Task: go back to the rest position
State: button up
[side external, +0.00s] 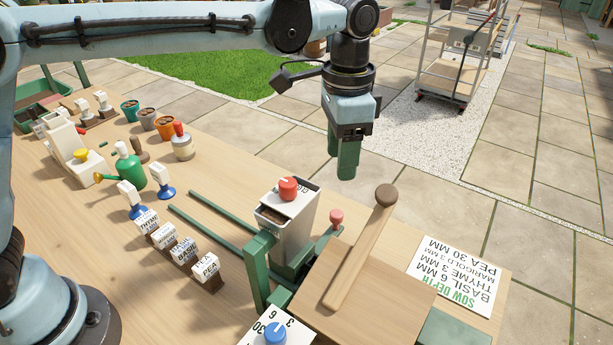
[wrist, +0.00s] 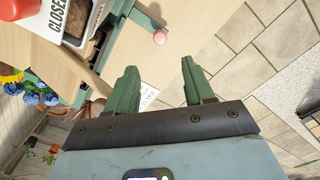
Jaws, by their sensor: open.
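My gripper (side external: 347,158) hangs above the far right edge of the table, pointing down, with its green fingers apart from everything. In the wrist view its two green fingers (wrist: 160,85) are spread wide with nothing between them. A grey dispenser box (side external: 291,225) with a red knob (side external: 288,188) stands on the table to the left of and below my gripper. In the wrist view the box's label (wrist: 58,18) reads "CLOSED".
A sow depth card (side external: 459,272) lies at the table's right end. Seed label blocks (side external: 185,250), a green watering can (side external: 130,168) and pots (side external: 147,119) stand left.

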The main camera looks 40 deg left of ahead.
jog(key=s+a+r+n+t, duration=0.2)
jog(key=s+a+n+t, duration=0.25)
jog(key=a, duration=0.85)
jog(key=s+a+f+n+t, duration=0.2)
jog(key=s+a+f+n, duration=0.2)
jog(key=s+a, duration=0.4)
jog(key=shift+s+a+f+t, duration=0.15)
jog(key=shift+s+f+t, duration=0.2)
jog(key=shift+f, duration=0.25)
jog(key=shift+n, duration=0.25)
